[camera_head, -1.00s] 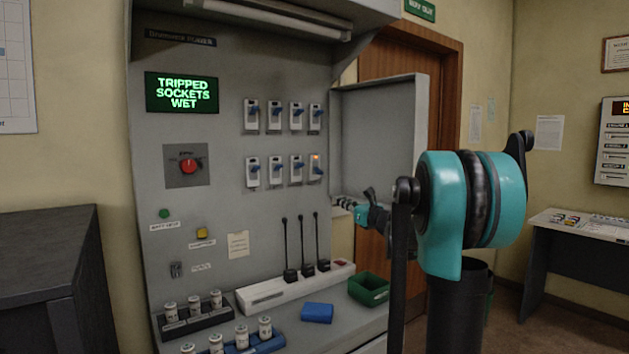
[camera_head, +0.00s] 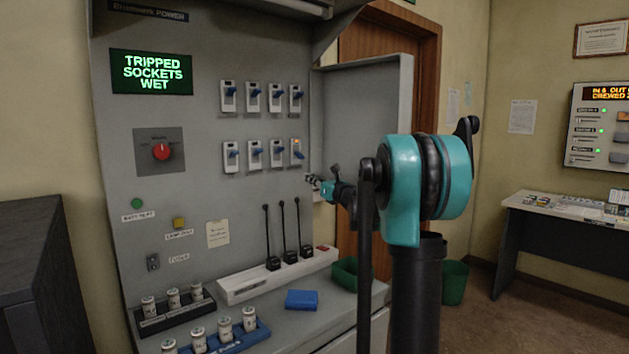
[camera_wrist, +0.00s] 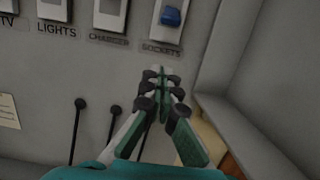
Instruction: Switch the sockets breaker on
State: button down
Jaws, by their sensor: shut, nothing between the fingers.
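The sockets breaker (camera_head: 297,152) is the rightmost in the lower row of the grey panel, with a small orange light at its top and a blue lever. In the wrist view the sockets breaker (camera_wrist: 154,30) shows its blue lever (camera_wrist: 171,17) above the label "SOCKETS"; its top is cut off. My gripper (camera_head: 312,179) is just below and right of this breaker in the head view. In the wrist view my gripper (camera_wrist: 161,76) is shut and empty, its fingertips below the label. I cannot tell whether they touch the panel. A green display (camera_head: 152,72) reads "TRIPPED SOCKETS WET".
The charger breaker (camera_wrist: 110,14) is left of the sockets one. An open grey cabinet door (camera_head: 362,125) stands close on the right. Below are a white power strip (camera_head: 245,287) with upright black cables, a green bin (camera_head: 345,271) and a blue block (camera_head: 301,299).

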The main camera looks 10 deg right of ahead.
aim_at(303, 157)
jog(key=x, duration=0.5)
jog(key=shift+w+a, duration=0.15)
jog(key=shift+s+d+r, duration=0.15)
jog(key=shift+s+r, duration=0.1)
jog(key=shift+r, duration=0.35)
jog(key=shift+s+d+r, duration=0.2)
jog(key=shift+s+r, duration=0.1)
jog(key=shift+r, duration=0.3)
jog(key=shift+s+d+r, duration=0.15)
jog(key=shift+s+r, duration=0.1)
jog(key=shift+r, duration=0.35)
jog(key=shift+s+d+r+g+h, duration=0.2)
jog(key=shift+r+g+h, duration=0.1)
jog(key=shift+g, duration=0.3)
jog(key=r+g+h, duration=0.1)
jog(key=g, duration=0.1)
jog(key=s+r+g+h, duration=0.1)
jog(key=r+g+h, duration=0.1)
jog(key=g, duration=0.1)
jog(key=shift+d+r, duration=0.15)
jog(key=shift+r, duration=0.15)
jog(key=shift+r, duration=0.65)
